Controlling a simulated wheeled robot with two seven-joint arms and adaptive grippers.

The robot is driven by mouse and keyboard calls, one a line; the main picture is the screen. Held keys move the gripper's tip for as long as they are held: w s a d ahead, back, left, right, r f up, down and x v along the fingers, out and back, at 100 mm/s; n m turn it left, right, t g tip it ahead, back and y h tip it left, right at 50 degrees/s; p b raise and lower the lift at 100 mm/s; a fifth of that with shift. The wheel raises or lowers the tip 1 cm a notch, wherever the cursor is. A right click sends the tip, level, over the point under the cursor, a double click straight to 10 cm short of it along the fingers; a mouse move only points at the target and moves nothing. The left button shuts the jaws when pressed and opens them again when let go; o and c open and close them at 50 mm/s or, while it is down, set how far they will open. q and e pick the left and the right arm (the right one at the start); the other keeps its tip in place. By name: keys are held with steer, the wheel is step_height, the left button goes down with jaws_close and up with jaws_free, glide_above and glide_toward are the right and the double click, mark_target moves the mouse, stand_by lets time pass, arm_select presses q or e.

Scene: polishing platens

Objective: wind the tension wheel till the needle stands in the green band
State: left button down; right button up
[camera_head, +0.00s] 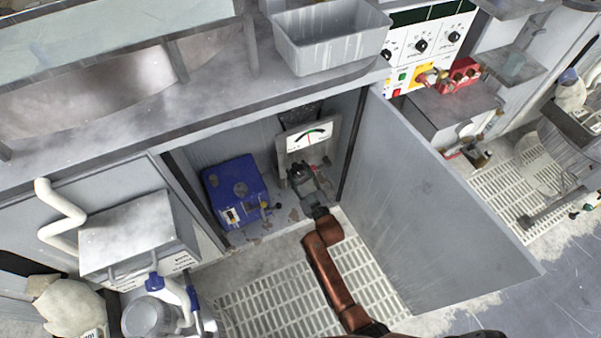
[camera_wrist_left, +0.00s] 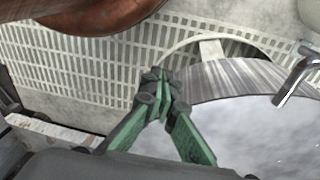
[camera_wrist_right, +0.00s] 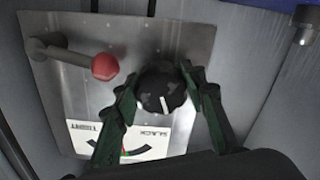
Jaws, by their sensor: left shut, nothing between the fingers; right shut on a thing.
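The tension wheel is a small black knob (camera_wrist_right: 160,103) with a white mark, on a steel panel (camera_wrist_right: 190,42). My right gripper (camera_wrist_right: 163,84) is shut on this knob, one finger at each side. The gauge (camera_wrist_right: 165,138) on the same panel has a white face lettered SLACK and TIGHT; my fingers and wrist hide part of it. My left gripper (camera_wrist_left: 158,84) is shut and empty.
A lever with a red ball (camera_wrist_right: 105,67) sits beside the knob. A blue box (camera_head: 232,188) stands left in the cabinet. The open cabinet door (camera_head: 430,200) stands right of my right arm. A grey drum (camera_wrist_left: 240,115) lies below my left gripper.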

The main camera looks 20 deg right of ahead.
steer(key=m+p, duration=0.1)
steer(key=m, duration=0.1)
steer(key=shift+a+r+m, duration=0.1)
steer(key=shift+m, duration=0.2)
steer(key=shift+p, duration=0.3)
arm_select(q)
steer(key=shift+g+y, duration=0.4)
steer(key=shift+g, duration=0.3)
steer(key=shift+s+a+r, duration=0.5)
steer(key=shift+s+a, duration=0.1)
steer(key=shift+s, duration=0.15)
steer(key=shift+s+a+r, duration=0.5)
steer(key=shift+s+a, duration=0.05)
steer(key=shift+s, duration=0.2)
arm_select(e)
steer(key=shift+m, duration=0.4)
steer(key=o, duration=1.2)
